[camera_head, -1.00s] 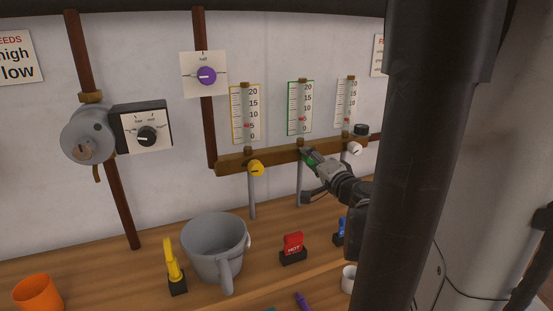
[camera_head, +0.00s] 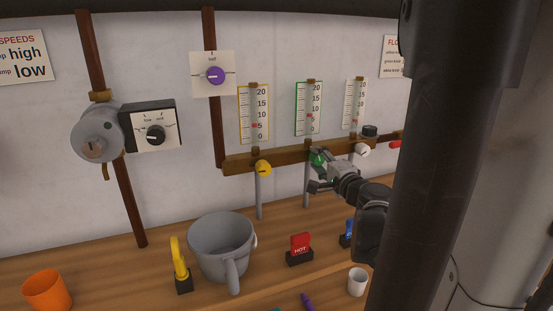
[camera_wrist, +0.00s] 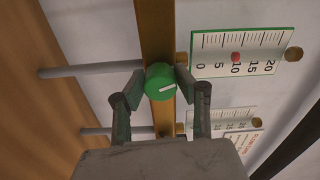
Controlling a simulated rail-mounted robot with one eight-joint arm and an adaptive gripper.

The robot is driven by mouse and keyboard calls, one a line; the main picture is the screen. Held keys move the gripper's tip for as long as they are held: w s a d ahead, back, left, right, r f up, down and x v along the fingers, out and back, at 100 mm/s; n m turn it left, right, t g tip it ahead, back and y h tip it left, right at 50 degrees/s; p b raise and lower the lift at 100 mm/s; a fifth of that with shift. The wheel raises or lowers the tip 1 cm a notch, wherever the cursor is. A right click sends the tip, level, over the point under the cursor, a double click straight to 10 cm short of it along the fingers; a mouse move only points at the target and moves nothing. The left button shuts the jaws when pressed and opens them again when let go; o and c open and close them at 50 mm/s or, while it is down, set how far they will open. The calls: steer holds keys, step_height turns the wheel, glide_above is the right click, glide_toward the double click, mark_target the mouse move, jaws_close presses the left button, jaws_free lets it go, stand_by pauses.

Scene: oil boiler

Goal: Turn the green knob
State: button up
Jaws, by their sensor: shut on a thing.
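The green knob (camera_head: 318,157) sits on the wooden rail below the green-edged gauge (camera_head: 308,108). In the wrist view the round green knob (camera_wrist: 158,80) shows a white pointer line, nearly level and slightly tilted. My gripper (camera_head: 317,167) has its two fingers on either side of the knob and is shut on it, also in the wrist view (camera_wrist: 160,84). In the wrist view the red float of the green-edged gauge (camera_wrist: 250,52) stands near 10. In the head view my gripper partly hides the knob.
A yellow knob (camera_head: 264,168) and a white knob (camera_head: 362,150) flank the green one on the rail (camera_head: 239,162). Below, the wooden bench holds a grey jug (camera_head: 217,255), a red HOT switch (camera_head: 300,244) and a white cup (camera_head: 357,282).

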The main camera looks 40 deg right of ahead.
steer(key=o, duration=1.1)
